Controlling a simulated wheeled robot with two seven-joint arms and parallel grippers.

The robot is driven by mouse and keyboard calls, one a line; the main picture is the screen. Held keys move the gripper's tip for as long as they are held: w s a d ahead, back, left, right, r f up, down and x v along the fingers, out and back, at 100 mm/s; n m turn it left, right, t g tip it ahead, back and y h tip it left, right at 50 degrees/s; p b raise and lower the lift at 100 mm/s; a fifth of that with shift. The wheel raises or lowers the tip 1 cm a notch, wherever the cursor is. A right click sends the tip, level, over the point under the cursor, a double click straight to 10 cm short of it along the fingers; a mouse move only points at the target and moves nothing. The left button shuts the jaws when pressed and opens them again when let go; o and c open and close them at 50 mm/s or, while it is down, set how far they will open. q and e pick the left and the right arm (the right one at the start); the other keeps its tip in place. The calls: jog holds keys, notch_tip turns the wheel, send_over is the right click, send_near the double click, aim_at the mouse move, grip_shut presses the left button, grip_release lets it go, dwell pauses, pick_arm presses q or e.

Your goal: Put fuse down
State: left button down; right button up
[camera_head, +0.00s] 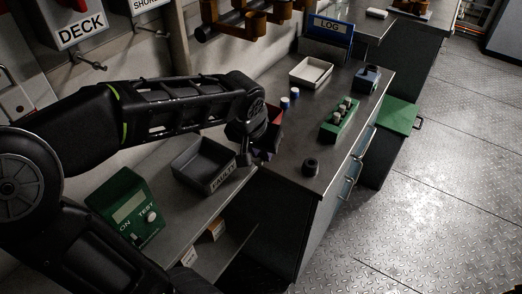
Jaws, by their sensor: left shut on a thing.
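My left gripper (247,158) points down at the right end of a dark grey open tray (187,178), whose front label seems to read "FAULTY". The gripper is shut on the fuse, which is too small and dark to make out between the fingers. I cannot tell whether the fuse touches anything. Two small white cylinders with blue ends, one (284,103) nearer and one (294,93) farther, stand on the dark counter (290,150). My right gripper is not in view.
A red container (274,128) is partly hidden behind my left wrist. A green holder (340,118) with several cylinders, a dark round piece (310,167) and a white tray (311,72) are on the counter.

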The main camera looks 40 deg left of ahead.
pick_arm(q)
jog(key=shift+w, duration=0.1)
